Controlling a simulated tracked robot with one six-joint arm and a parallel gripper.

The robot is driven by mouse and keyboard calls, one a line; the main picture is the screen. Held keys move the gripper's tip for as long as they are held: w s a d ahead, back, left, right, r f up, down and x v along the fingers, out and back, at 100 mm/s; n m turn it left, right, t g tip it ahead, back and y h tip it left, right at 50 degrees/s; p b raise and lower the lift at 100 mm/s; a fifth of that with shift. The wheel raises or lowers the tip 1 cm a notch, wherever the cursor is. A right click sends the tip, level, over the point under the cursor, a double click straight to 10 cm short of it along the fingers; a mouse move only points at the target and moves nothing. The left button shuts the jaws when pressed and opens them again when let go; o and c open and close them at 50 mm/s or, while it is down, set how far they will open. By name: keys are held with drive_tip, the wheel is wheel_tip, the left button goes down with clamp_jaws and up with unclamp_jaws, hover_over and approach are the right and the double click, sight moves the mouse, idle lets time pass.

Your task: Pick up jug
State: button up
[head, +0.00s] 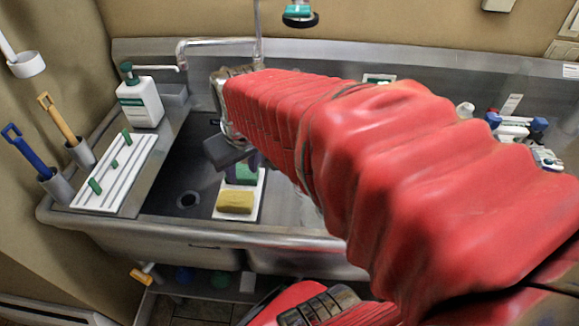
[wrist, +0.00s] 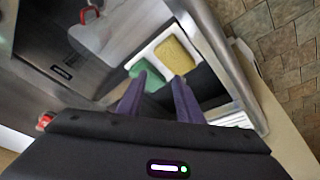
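I cannot make out a clear jug in either view. In the wrist view, a pale, flat-looking object with a red handle (wrist: 91,14) lies at the upper left; I cannot tell whether it is the jug. My gripper (wrist: 158,88) shows two purple fingers spread apart with nothing held between them. In the head view its dark body is over the sink, partly hidden by my red-sleeved arm. Beyond the fingers is a white tray (wrist: 150,52) with a yellow sponge (wrist: 176,54) and a green sponge (wrist: 146,72); the tray also shows in the head view (head: 226,215).
A white bottle with a green pump (head: 140,103) stands on the sink's left ledge, behind a white rack (head: 112,185). Small blue-and-white items (head: 515,128) sit at right. My arm hides much of the sink.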

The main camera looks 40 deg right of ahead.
drive_tip(key=s+d+f+m+g, duration=0.1)
drive_tip(key=d+f, duration=0.5)
drive_tip(key=d, duration=0.2)
drive_tip(key=s+d+f+m+g, duration=0.1)
drive_tip(key=d+f, duration=0.6)
drive_tip(key=d, duration=0.2)
drive_tip(key=s+d+f+m+g+y, duration=0.1)
drive_tip(key=s+d+f, duration=0.1)
drive_tip(key=d+f, duration=0.4)
drive_tip(key=shift+d+f+g, duration=0.15)
drive_tip(key=shift+d+f, duration=0.05)
drive_tip(key=shift+d, duration=0.55)
drive_tip(key=shift+d+f+g, duration=0.15)
drive_tip(key=shift+d, duration=0.6)
drive_tip(key=shift+f, duration=0.1)
drive_tip(key=shift+f, duration=4.15)
drive_tip(key=shift+s+f, duration=0.1)
drive_tip(key=shift+f, duration=2.5)
